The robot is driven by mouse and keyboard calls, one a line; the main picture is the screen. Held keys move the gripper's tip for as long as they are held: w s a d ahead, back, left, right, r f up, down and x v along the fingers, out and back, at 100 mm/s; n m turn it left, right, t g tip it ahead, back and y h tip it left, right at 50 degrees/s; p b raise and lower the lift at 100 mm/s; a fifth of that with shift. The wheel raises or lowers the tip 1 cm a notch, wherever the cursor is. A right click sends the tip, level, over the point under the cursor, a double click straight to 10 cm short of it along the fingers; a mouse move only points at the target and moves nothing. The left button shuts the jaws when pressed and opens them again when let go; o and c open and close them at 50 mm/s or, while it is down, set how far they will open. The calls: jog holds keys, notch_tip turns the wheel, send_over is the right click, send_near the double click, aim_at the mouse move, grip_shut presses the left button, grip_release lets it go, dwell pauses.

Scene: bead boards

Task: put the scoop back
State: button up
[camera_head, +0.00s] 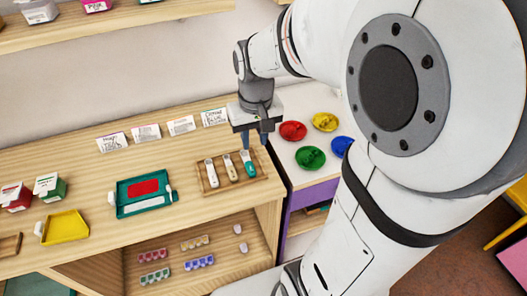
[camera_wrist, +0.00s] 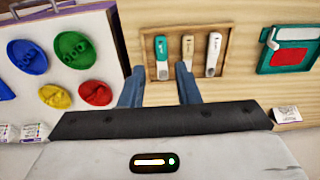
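A shallow wooden tray (camera_head: 208,188) lies on the wooden counter. It holds three slim upright-lying tools side by side: one with a white handle (camera_head: 211,173), one tan (camera_head: 231,168) and one teal (camera_head: 248,162). I cannot tell which one is the scoop. The wrist view shows the teal tool (camera_wrist: 162,56), the tan tool (camera_wrist: 187,54) and the white tool (camera_wrist: 212,54). My gripper (camera_head: 256,139) is above the tray's back right side, near the teal tool. In the wrist view my gripper (camera_wrist: 159,86) has its fingers apart, with nothing held between them.
A teal board with a red panel (camera_head: 144,187) and a yellow tray (camera_head: 66,228) lie to the left. Several coloured dishes, including a red one (camera_head: 292,131), sit on a white top to the right. Label cards (camera_head: 181,125) stand at the back. Counter between trays is clear.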

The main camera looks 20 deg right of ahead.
jog(key=s+r+t, duration=0.2)
jog(key=s, duration=0.8)
jog(key=shift+s+a+r, duration=0.15)
jog(key=shift+s+r, duration=0.1)
jog(key=shift+r, duration=0.1)
dwell(0.6)
